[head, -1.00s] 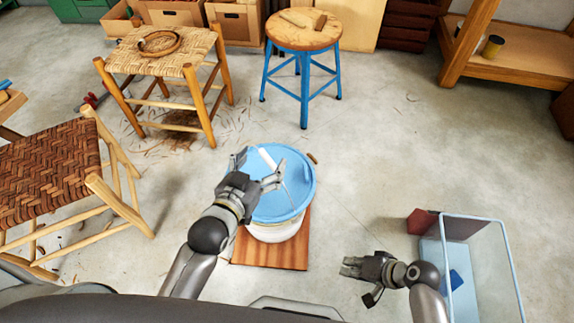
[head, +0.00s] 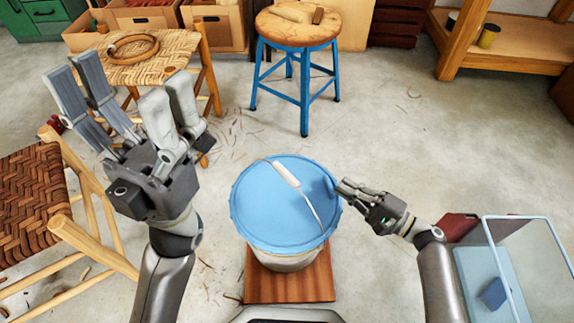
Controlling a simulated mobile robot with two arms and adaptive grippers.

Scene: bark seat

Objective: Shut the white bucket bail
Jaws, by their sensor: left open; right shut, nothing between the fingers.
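The white bucket (head: 287,262) stands upright on a wooden board, with a blue lid (head: 262,210) on top. Its wire bail with a white grip (head: 286,174) lies slanted across the lid, the grip toward the lid's far side. I cannot tell whether the bail rests on the lid or stands a little above it. My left gripper (head: 125,95) is open, raised, empty, to the left of the bucket and apart from it. My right gripper (head: 342,190) is shut and empty at the lid's right edge; I cannot tell whether it touches the lid.
The wooden board (head: 290,288) lies under the bucket. A woven chair (head: 40,190) stands at the left, and a blue stool (head: 297,35) and a woven stool (head: 150,68) behind. A clear bin (head: 490,265) is at the lower right. The floor beyond the bucket is mostly clear.

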